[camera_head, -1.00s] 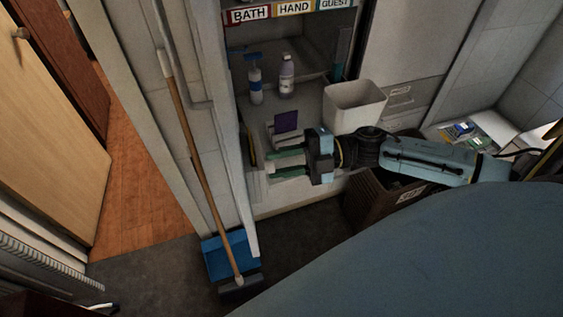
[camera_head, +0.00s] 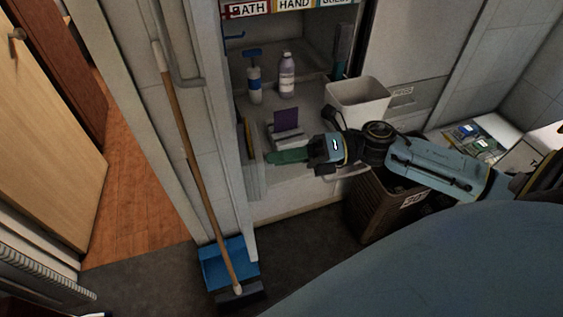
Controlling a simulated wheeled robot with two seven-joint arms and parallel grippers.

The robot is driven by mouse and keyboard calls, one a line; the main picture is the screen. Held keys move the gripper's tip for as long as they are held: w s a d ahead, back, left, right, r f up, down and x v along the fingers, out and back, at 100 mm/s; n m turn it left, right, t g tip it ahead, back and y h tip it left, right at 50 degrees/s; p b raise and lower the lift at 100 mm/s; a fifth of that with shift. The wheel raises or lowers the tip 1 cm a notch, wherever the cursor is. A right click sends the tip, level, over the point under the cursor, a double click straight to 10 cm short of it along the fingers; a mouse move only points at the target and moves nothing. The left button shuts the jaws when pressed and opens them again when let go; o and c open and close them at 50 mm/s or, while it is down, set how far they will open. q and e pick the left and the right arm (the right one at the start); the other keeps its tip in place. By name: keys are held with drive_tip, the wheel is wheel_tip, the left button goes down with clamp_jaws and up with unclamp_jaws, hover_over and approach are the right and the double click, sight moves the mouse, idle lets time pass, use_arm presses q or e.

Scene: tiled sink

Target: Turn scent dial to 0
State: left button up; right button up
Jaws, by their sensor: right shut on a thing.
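My right gripper (camera_head: 272,157) comes in from the right at the front of the recessed shelf. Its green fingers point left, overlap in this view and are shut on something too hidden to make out. Just behind the fingers, a small grey-white object (camera_head: 290,136) with an upright purple panel (camera_head: 286,119) stands on the shelf. I cannot tell a scent dial or its setting anywhere. My left gripper is not in view.
A blue-topped bottle (camera_head: 254,84) and a pale purple bottle (camera_head: 287,76) stand at the back of the shelf (camera_head: 312,102). A white bin (camera_head: 357,100) is right of them. A brown basket (camera_head: 380,212) stands below my right arm. A broom (camera_head: 190,160) leans at left with a blue dustpan (camera_head: 215,268).

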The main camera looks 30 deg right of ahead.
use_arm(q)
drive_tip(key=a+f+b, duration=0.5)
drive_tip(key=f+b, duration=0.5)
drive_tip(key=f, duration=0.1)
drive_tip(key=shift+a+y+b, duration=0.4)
use_arm(e)
drive_tip(key=n, duration=0.9)
drive_tip(key=shift+f+n, duration=0.1)
drive_tip(key=shift+n, duration=0.3)
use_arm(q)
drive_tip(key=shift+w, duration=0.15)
use_arm(e)
drive_tip(key=o, duration=1)
